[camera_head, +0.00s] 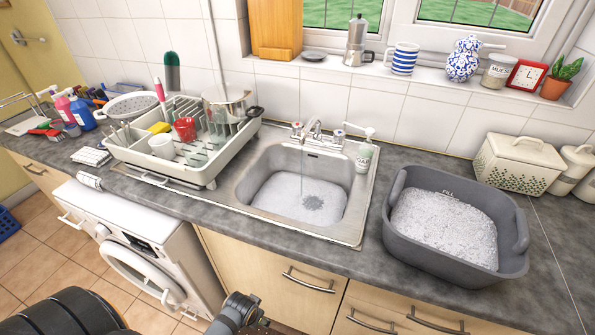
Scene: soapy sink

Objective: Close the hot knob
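The hot knob (296,128), with a small red mark, is on the left of the chrome tap (315,126) behind the sink. The other knob (339,135) is on the right of the tap. A thin stream of water (302,165) falls from the spout into the metal sink (240,175), where white foam covers the bottom. A grey and black end of my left arm (240,311) shows at the bottom edge, far below and in front of the counter. Its fingers are not clear. My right gripper is not in view.
A soap bottle (365,152) stands close right of the tap. A dish rack (205,176) full of dishes is left of the sink. A grey basin (402,243) of foam stands right of it. A washing machine (190,235) is below.

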